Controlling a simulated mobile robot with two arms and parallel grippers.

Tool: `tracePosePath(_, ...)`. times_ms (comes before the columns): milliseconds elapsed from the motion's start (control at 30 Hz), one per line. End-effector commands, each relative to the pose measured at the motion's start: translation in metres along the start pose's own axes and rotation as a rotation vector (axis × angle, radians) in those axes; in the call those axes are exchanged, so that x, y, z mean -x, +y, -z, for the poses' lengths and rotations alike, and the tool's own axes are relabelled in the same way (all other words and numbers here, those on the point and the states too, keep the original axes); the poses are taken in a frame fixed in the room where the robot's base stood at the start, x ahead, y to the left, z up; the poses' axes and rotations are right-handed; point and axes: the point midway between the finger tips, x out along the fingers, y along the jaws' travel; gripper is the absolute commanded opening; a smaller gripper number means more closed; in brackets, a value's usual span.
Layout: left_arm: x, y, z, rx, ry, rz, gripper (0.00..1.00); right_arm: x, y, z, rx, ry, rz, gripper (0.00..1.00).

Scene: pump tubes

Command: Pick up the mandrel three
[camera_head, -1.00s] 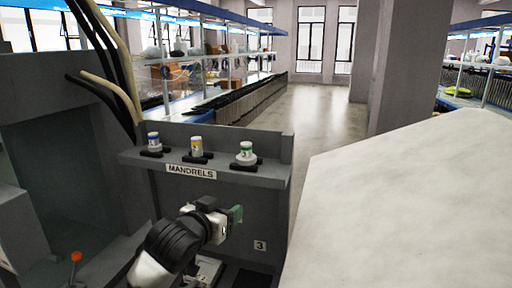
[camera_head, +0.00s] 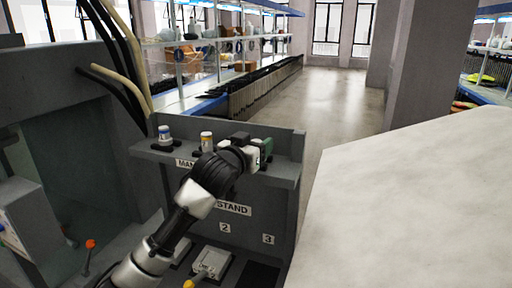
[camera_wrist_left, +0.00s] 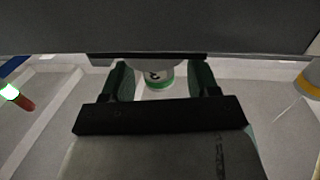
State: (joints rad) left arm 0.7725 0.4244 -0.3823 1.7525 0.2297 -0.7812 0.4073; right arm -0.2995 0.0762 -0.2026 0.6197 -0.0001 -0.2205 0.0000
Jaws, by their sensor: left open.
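Mandrel three, a white cylinder with a green band (camera_wrist_left: 158,78), stands between the two fingers of my left gripper (camera_wrist_left: 160,72) in the left wrist view. The fingers are apart, with a gap visible on either side of it. In the head view my left gripper (camera_head: 263,149) is at the right end of the mandrel shelf (camera_head: 284,172) and hides most of mandrel three. A blue-banded mandrel (camera_head: 165,135) and a yellow-banded mandrel (camera_head: 207,141) stand upright on the shelf to the left. My right gripper is not in view.
A stand panel with a number 3 label (camera_head: 268,239) is below the shelf. A grey fixture (camera_head: 213,262) sits at its foot. A large pale surface (camera_head: 410,205) fills the right. Dark hoses (camera_head: 112,45) hang at the upper left.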

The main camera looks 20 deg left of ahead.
Motion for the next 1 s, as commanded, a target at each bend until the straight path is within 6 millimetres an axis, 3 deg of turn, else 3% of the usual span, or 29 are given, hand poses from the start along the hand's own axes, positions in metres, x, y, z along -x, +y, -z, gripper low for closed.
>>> tracePosePath(200,-0.021,0.000,0.002,0.000,0.000,-0.001,0.60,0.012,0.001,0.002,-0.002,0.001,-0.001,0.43)
tracePosePath(467,-0.023,0.000,0.000,-0.001,0.000,-0.001,0.60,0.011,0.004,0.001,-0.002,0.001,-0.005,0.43)
tracePosePath(833,-0.023,0.000,0.000,-0.001,0.000,-0.001,0.04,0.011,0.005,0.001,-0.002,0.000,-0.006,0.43)
tracePosePath(1000,-0.022,0.000,0.002,-0.001,0.004,-0.001,0.00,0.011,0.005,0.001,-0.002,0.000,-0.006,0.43)
